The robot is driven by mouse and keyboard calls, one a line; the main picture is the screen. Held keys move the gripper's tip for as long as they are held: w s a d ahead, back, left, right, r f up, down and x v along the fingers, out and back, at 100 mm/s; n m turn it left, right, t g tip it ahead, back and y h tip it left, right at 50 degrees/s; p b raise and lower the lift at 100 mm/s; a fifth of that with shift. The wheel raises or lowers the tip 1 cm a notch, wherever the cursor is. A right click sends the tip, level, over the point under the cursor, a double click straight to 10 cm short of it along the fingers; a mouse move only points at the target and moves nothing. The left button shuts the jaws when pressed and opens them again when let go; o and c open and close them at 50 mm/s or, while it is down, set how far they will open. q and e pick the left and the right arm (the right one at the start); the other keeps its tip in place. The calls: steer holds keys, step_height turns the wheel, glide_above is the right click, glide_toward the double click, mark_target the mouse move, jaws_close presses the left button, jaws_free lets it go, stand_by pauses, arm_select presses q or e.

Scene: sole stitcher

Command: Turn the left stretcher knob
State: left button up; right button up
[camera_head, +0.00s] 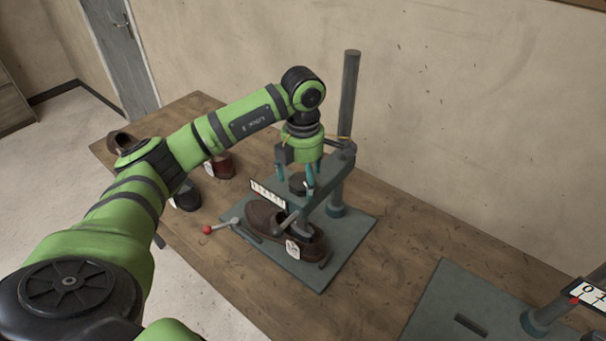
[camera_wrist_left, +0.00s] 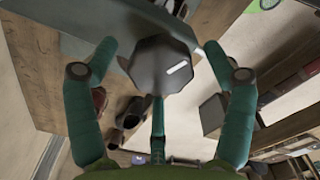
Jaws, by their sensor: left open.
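The left stretcher (camera_head: 355,235) stands on the bench with a brown shoe (camera_head: 262,217) on its grey-green base. Its dark knob (camera_head: 296,184) sits on top of the machine's arm. In the left wrist view the faceted knob (camera_wrist_left: 160,68) has a white mark pointing to the upper right. My left gripper (camera_head: 299,178) reaches down over the knob from above. In the wrist view its open teal fingers (camera_wrist_left: 160,50) stand on either side of the knob, with visible gaps. My right gripper is not in view.
A tall grey post (camera_head: 348,100) rises behind the stretcher, close to my arm. Several other shoes stand at the bench's left, including a red one (camera_head: 221,166). A second machine (camera_head: 450,305) is at the lower right.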

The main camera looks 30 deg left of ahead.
arm_select(q)
steer(key=c, duration=1.1)
steer(key=shift+c, duration=0.2)
steer(key=shift+n+b, duration=0.55)
steer(key=shift+n, duration=0.35)
steer(key=n, duration=0.2)
steer(key=shift+n+b, duration=0.35)
steer(key=shift+n, duration=0.05)
steer(key=o, duration=1.1)
steer(key=shift+o, duration=0.2)
steer(key=shift+w, duration=0.1)
